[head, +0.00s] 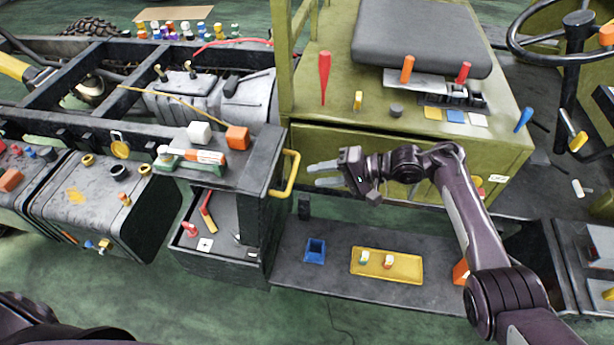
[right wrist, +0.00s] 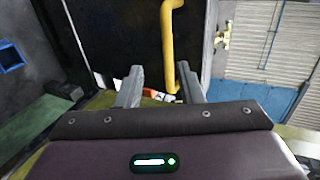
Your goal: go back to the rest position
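My right gripper (head: 322,174) is in the middle of the head view, in front of the olive cabinet, with its fingers pointing left. In the right wrist view its two fingertips (right wrist: 160,86) stand apart with nothing held between them. A yellow bar handle (head: 288,175) on the dark box stands just left of the fingertips in the head view. The handle (right wrist: 170,45) also shows beyond the fingers in the right wrist view, and a gap seems to lie between. My left gripper is not in view.
An open drawer (head: 180,258) with a few tools sticks out below the dark box. A dark step (head: 340,290) holds a yellow tray (head: 408,275) and a blue bin (head: 315,251). The olive cabinet (head: 340,143) with the seat is behind my right arm.

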